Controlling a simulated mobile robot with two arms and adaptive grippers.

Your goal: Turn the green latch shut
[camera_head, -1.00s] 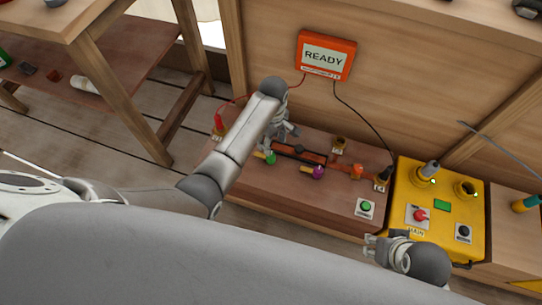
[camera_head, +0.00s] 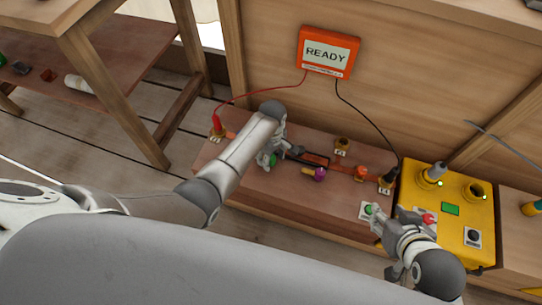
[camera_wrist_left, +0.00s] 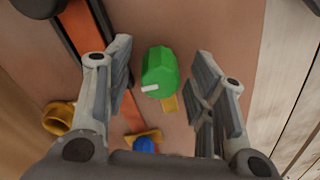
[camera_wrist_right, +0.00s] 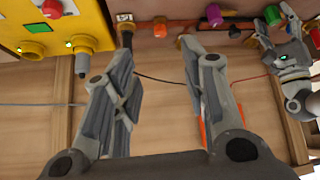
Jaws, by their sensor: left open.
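The green latch (camera_wrist_left: 160,72) is a faceted green knob with a small white mark and a yellow bar below it. In the left wrist view it sits between the two fingers of my left gripper (camera_wrist_left: 158,58), which is open, with a gap on both sides. In the head view my left gripper (camera_head: 270,158) is over the left part of the wooden board and mostly hides the latch (camera_head: 273,161). My right gripper (camera_head: 386,220) is open and empty beside the yellow box; its spread fingers also show in the right wrist view (camera_wrist_right: 158,60).
An orange READY display (camera_head: 327,52) hangs on the wooden wall, with red and black wires to the board. A purple knob (camera_head: 320,174) and an orange knob (camera_head: 361,173) are right of the latch. The yellow box (camera_head: 450,187) with a red button stands at the right.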

